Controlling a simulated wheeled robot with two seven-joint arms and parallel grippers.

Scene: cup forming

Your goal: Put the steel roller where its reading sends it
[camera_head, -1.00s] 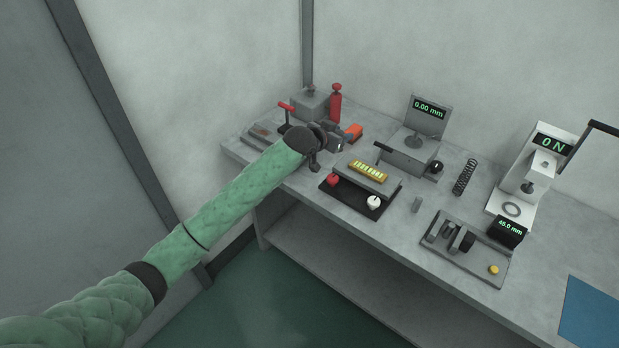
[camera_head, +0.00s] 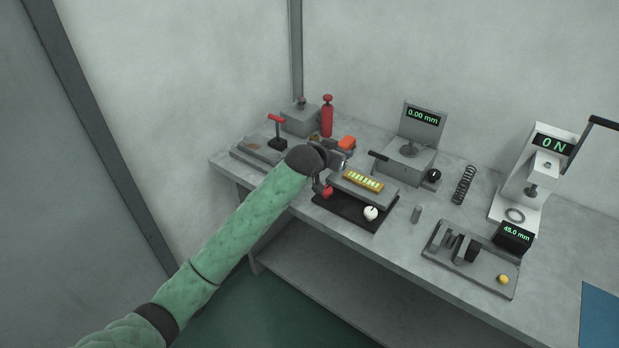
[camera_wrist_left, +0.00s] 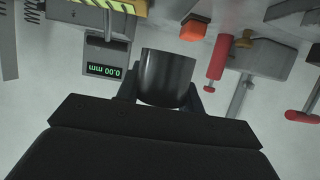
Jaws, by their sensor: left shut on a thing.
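My left gripper (camera_head: 334,160) is shut on a dark, smooth metal cylinder, which I take to be the steel roller (camera_wrist_left: 167,76). In the left wrist view it sits between the two fingers; in the head view the gripper largely hides it. The dial gauge stand (camera_head: 422,118) reads 0.00 mm and stands behind to the right. My right gripper is not in view.
A blue mat (camera_head: 602,315) lies at right.

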